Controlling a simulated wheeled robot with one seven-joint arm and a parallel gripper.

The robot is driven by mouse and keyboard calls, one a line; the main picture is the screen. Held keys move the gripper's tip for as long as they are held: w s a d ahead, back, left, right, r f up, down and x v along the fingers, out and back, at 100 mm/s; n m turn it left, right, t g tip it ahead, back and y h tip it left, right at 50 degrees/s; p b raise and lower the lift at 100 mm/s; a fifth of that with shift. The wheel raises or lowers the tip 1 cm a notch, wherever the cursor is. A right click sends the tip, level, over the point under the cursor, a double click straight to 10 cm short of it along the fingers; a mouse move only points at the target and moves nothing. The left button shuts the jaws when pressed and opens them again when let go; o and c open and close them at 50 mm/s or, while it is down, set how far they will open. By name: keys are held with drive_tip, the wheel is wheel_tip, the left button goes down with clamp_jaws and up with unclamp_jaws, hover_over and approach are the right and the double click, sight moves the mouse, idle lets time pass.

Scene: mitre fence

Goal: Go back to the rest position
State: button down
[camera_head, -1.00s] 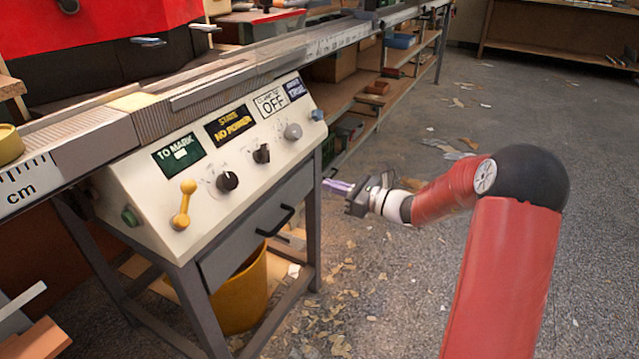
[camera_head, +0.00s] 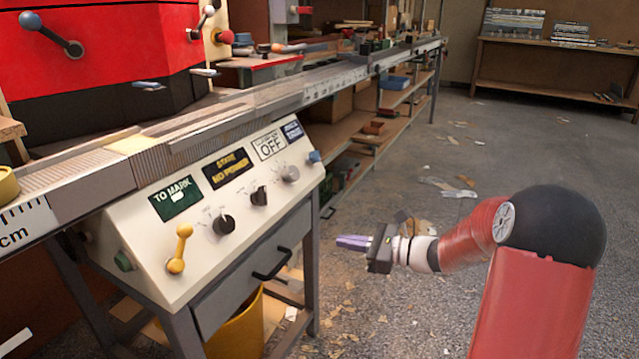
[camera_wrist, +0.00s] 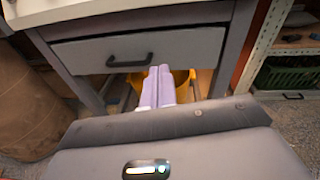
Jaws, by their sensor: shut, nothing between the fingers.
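My gripper (camera_head: 353,242) is shut and empty, its purple fingers together. In the head view it is in free air to the right of the control console (camera_head: 140,250), pointing left towards the drawer (camera_head: 255,265). In the wrist view the closed fingers (camera_wrist: 157,86) show in front of the drawer front (camera_wrist: 190,52) and its black handle (camera_wrist: 130,61). From these views I cannot tell the exact gap to the drawer, but the fingers look apart from it.
A yellow bin (camera_head: 238,330) stands under the console. The long fence rail (camera_head: 320,85) and shelves (camera_head: 378,130) run back to the right. A workbench (camera_head: 560,60) stands at the back. The floor (camera_head: 470,150) to the right is open, with scattered chips.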

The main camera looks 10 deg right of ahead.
drive_tip(key=s+a+r+n+g+h, duration=0.1)
drive_tip(key=s+a+n+g+h, duration=0.3)
drive_tip(key=s, duration=0.3)
drive_tip(key=s+a+r+n+g+h, duration=0.1)
drive_tip(key=s+a+n+g, duration=0.1)
drive_tip(key=s+a+n, duration=0.4)
drive_tip(key=s+d+r+n+t+h, duration=0.1)
drive_tip(key=s+d+n+h, duration=0.3)
drive_tip(key=s, duration=0.4)
drive_tip(key=s+d+r+n+t+h, duration=0.2)
drive_tip(key=s+d+n+h, duration=0.3)
drive_tip(key=s+n, duration=0.3)
drive_tip(key=shift+s+d+r+n+h, duration=0.2)
drive_tip(key=shift+s+d+n+h, duration=0.15)
drive_tip(key=shift+d, duration=0.3)
